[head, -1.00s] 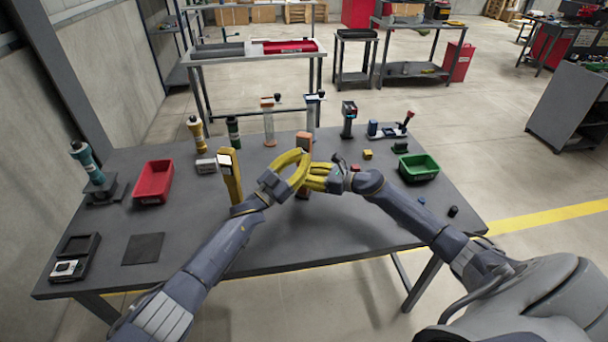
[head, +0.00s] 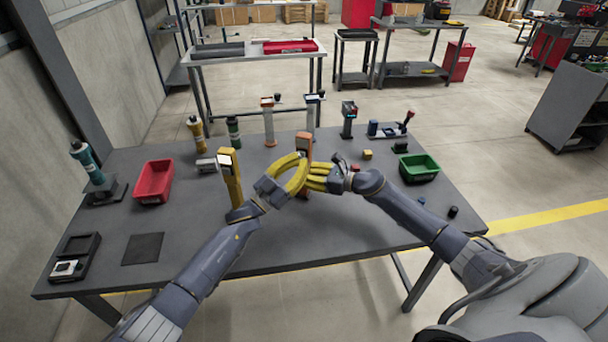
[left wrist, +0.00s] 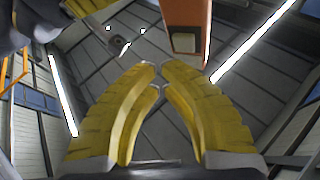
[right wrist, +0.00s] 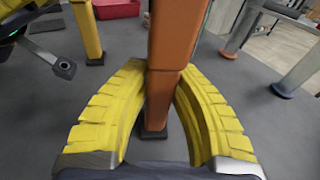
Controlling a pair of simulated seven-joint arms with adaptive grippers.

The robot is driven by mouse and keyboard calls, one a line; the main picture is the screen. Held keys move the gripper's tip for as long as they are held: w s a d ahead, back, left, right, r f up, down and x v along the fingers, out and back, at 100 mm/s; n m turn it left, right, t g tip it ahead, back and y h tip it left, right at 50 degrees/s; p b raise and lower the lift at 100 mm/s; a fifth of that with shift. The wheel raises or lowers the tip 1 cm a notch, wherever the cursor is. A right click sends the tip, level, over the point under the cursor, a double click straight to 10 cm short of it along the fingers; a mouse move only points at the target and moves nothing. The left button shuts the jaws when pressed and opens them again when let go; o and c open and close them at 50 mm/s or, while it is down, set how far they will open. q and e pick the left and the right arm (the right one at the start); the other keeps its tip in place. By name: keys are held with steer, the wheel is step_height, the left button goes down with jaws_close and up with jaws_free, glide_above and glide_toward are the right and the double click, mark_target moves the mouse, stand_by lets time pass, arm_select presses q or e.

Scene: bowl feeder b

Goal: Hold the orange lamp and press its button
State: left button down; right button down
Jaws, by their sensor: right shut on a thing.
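The orange lamp (head: 304,142) stands upright near the middle of the table in the head view, its middle hidden by yellow fingers. My right gripper (right wrist: 160,100) is shut around its post (right wrist: 176,45) in the right wrist view. My left gripper (left wrist: 158,66) has its fingertips together with nothing between them. In the left wrist view the orange lamp's end (left wrist: 187,28) is just beyond those tips, with a visible gap. In the head view the left fingers overlap the lamp, so contact cannot be judged there. The lamp's button is not clearly visible.
A yellow lamp (head: 231,178) stands close beside my left wrist. A red bin (head: 153,182) is at the left, a green bin (head: 418,167) at the right. Several post-like devices line the back edge. The front of the table is mostly clear.

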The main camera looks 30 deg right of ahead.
arm_select(q)
steer(key=shift+s+a, duration=1.9)
arm_select(e)
steer(key=c, duration=1.2)
jaws_free()
steer(key=shift+o, duration=0.2)
steer(key=f+v, duration=0.1)
steer(key=v, duration=1.9)
